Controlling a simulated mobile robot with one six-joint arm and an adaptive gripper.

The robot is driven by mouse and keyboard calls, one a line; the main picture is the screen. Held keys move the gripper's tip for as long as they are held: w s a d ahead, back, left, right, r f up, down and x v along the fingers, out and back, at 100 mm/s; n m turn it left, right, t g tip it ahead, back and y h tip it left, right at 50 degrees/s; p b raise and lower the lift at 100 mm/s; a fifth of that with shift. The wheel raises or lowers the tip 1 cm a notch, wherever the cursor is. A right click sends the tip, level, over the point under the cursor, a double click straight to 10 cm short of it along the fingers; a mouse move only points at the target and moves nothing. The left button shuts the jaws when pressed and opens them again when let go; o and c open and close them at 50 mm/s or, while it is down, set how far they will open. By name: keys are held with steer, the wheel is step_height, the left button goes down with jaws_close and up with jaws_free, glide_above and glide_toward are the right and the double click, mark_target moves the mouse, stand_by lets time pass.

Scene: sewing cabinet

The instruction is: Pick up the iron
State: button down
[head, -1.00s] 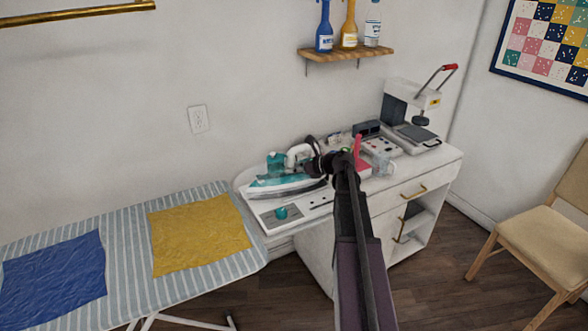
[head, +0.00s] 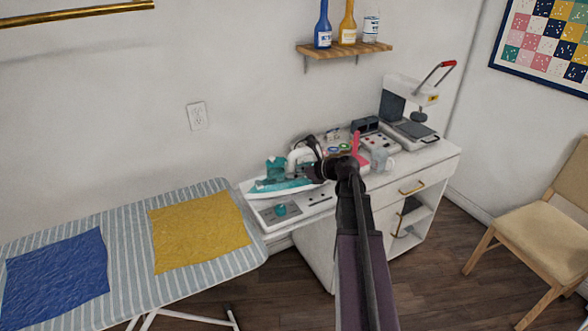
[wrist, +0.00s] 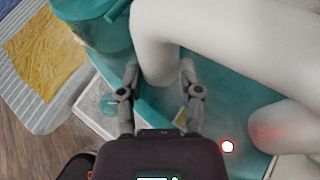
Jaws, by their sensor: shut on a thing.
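The iron (head: 278,187) is teal and white and sits at the left end of the white cabinet, over its white base station (head: 292,208). It also fills much of the wrist view (wrist: 215,100), with its white handle (wrist: 157,50) between the two fingers. My gripper (wrist: 160,98) is shut on the iron's handle. In the head view my gripper (head: 314,172) reaches the iron's right side, and my arm hides part of it. Whether the iron touches the base station I cannot tell.
The striped ironing board (head: 130,238) with a yellow cloth (head: 200,232) and a blue cloth (head: 57,278) is to the left. A heat press (head: 412,110) stands on the cabinet's right end. A shelf (head: 345,52) with several bottles hangs above. A chair (head: 545,215) is at the right.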

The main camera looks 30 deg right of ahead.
steer(key=s+a+r, duration=0.1)
steer(key=s+a, duration=0.2)
steer(key=s, duration=0.5)
steer(key=shift+s+p, duration=0.2)
steer(key=shift+p, duration=0.2)
